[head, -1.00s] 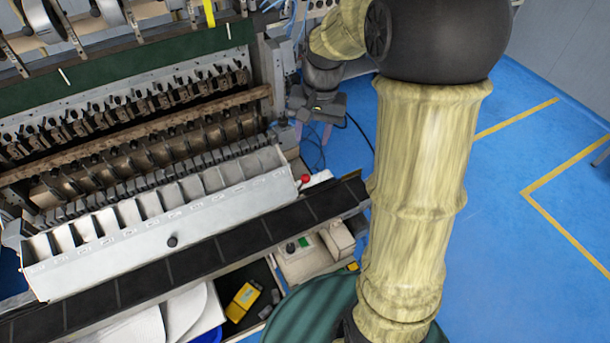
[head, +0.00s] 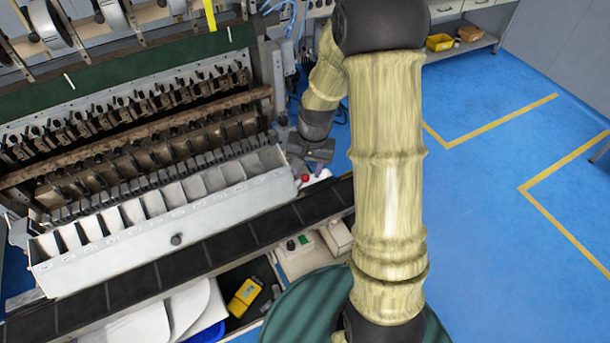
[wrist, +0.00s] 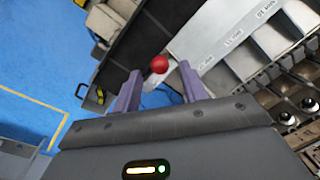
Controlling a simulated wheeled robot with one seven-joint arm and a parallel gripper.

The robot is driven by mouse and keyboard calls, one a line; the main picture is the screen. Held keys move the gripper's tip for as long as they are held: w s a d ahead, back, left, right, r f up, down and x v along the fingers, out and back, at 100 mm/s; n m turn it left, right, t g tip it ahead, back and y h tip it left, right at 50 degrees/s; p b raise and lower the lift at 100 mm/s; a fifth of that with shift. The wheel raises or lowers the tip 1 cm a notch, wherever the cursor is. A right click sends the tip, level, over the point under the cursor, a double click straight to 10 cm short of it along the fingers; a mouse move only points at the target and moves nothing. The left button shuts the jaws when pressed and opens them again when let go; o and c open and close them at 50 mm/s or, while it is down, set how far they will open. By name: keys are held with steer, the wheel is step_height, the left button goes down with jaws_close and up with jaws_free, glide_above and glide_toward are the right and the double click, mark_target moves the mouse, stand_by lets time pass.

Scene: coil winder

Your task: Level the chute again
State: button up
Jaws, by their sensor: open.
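The chute (head: 160,235) is a long pale trough with a row of labelled compartments, below the winder in the head view. It runs slantwise in the picture; I cannot tell its true tilt. Its labelled side also shows in the wrist view (wrist: 222,32). A red ball knob (head: 305,178) is at the chute's right end. My gripper (head: 319,169) is open, close to this knob. In the wrist view the red knob (wrist: 159,64) appears in the gap between the purple fingertips (wrist: 159,68). I cannot tell whether it is between them or just beyond.
A dark segmented belt (head: 225,245) runs along the chute's front. The coil winder (head: 130,120) stands behind the chute. A yellow device (head: 244,297) lies in a dark tray below. Blue floor (head: 490,200) is open at the right.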

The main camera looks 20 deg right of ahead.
mark_target(306, 176)
steer(key=f, duration=0.3)
steer(key=f+p, duration=0.1)
steer(key=shift+w+a+f, duration=0.2)
steer(key=shift+w+f, duration=0.05)
steer(key=shift+f, duration=0.15)
steer(key=shift+a, duration=0.15)
steer(key=shift+s+d, duration=0.15)
steer(key=shift+d, duration=0.05)
jaws_close()
